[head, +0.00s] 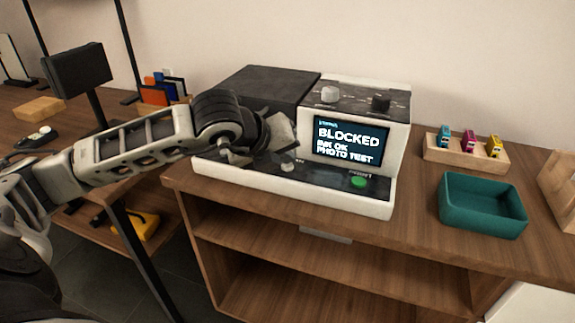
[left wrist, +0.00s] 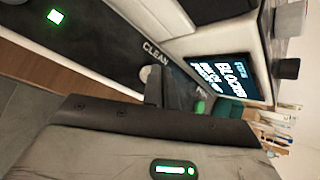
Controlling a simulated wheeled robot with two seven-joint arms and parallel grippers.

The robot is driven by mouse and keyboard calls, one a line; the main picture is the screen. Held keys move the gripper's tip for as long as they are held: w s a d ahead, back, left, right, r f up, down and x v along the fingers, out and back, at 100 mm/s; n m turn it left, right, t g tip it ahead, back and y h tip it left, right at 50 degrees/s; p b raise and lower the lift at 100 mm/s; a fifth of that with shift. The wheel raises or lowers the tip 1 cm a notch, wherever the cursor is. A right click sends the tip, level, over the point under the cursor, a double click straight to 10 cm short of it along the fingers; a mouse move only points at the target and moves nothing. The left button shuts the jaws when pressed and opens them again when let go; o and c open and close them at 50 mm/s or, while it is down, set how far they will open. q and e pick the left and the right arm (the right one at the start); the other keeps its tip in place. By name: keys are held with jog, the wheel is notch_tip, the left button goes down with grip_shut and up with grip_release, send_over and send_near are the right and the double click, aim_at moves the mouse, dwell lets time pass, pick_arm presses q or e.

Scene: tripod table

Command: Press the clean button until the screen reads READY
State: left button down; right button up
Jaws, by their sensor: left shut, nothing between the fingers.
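The white and dark machine (head: 345,97) stands on the wooden cabinet. Its screen (head: 348,139) reads BLOCKED, with INK OK and PHOTO TEST below; the screen also shows in the left wrist view (left wrist: 222,77). The pale clean button (head: 287,167) is on the front panel, left of a green button (head: 359,181). In the left wrist view the CLEAN label (left wrist: 155,52) is visible and the clean button (left wrist: 146,73) is partly hidden by my finger. My left gripper (head: 284,152) is shut and empty, with its tip close to the clean button; contact cannot be told. My right gripper is not in view.
A teal tray (head: 483,228) and a wooden holder (head: 465,160) with several small colored cartridges stand right of the machine. Two knobs, one white (head: 329,94) and one black (head: 381,103), top the machine. A black stand (head: 78,70) is at left.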

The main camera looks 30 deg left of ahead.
pick_arm(q)
jog(key=shift+f+b, duration=0.3)
jog(key=shift+b, duration=0.1)
dwell(0.6)
jog(key=shift+r+p, duration=0.3)
jog(key=shift+r, duration=0.6)
notch_tip(320, 180, up, 5)
jog(key=p, duration=0.2)
jog(key=shift+p, duration=0.35)
jog(key=shift+d, duration=0.1)
dwell(0.4)
